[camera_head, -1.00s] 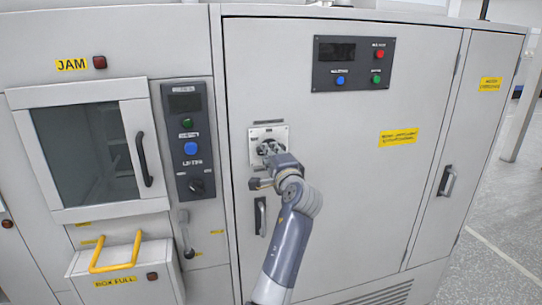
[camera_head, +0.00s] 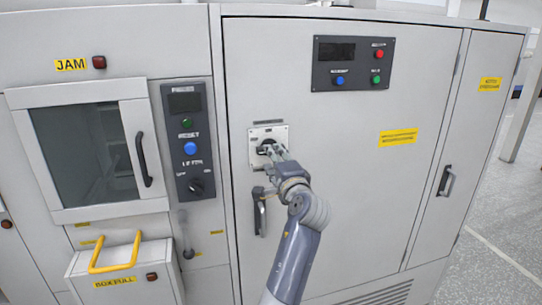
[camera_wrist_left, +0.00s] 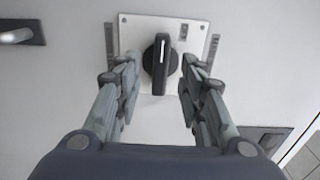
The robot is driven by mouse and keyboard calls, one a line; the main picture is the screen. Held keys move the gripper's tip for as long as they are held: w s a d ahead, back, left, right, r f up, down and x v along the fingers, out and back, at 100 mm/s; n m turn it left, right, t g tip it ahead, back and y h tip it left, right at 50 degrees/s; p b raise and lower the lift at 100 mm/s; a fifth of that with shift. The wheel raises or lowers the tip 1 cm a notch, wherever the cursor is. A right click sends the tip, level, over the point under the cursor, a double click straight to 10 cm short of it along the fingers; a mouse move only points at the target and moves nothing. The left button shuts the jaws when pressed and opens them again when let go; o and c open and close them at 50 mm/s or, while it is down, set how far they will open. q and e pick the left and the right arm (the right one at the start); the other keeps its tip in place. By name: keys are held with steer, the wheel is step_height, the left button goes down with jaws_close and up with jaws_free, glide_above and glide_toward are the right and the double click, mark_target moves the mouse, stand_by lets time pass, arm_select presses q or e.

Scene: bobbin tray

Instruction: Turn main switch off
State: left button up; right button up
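The main switch is a black rotary knob (camera_wrist_left: 160,68) with a white line, on a light square plate (camera_wrist_left: 134,30). In the left wrist view the knob stands upright in the picture, its white line toward the top. In the head view the plate (camera_head: 281,131) is on the large cabinet door, and my gripper partly hides the knob. My left gripper (camera_wrist_left: 160,62) is open, one finger on each side of the knob, with a visible gap on both sides. In the head view the left gripper (camera_head: 274,152) is at the plate. My right gripper is not in view.
A door handle (camera_head: 260,216) is just below the switch, close to my wrist. A control panel (camera_head: 188,140) with buttons and a smaller knob is to the left. A button panel (camera_head: 353,64) is above right. The door's middle is clear.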

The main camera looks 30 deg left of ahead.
arm_select(q)
steer(key=v, duration=0.3)
steer(key=shift+s+d, duration=0.25)
steer(key=w+d+f+m+h, duration=0.2)
steer(key=d+f+h, duration=0.15)
steer(key=f, duration=1.05)
steer(key=w+d+f+m+h, duration=0.1)
steer(key=w+d+f+h, duration=0.2)
steer(key=f, duration=1)
steer(key=s+d+f+n+g+h, duration=0.1)
steer(key=s+d+f+h, duration=0.15)
steer(key=s+f, duration=0.6)
steer(key=s+d+f+g+h, duration=0.1)
steer(key=s+d+f+g, duration=0.2)
steer(key=f, duration=1.1)
steer(key=s+d+f+n+h, duration=0.1)
steer(key=s+d+f+h, duration=0.1)
steer(key=s+f, duration=0.7)
steer(key=s+f+n+g, duration=0.2)
steer(key=s+f, duration=0.5)
steer(key=s, duration=0.6)
steer(key=s+f+n+g+h, duration=0.1)
steer(key=s+f+n+g, duration=0.1)
steer(key=s+f, duration=0.5)
steer(key=s+f+n+g, duration=0.2)
steer(key=s+f, duration=0.4)
steer(key=s, duration=1.3)
steer(key=shift+s+a+f+n+g+h+b, duration=0.3)
steer(key=shift+f+h, duration=0.1)
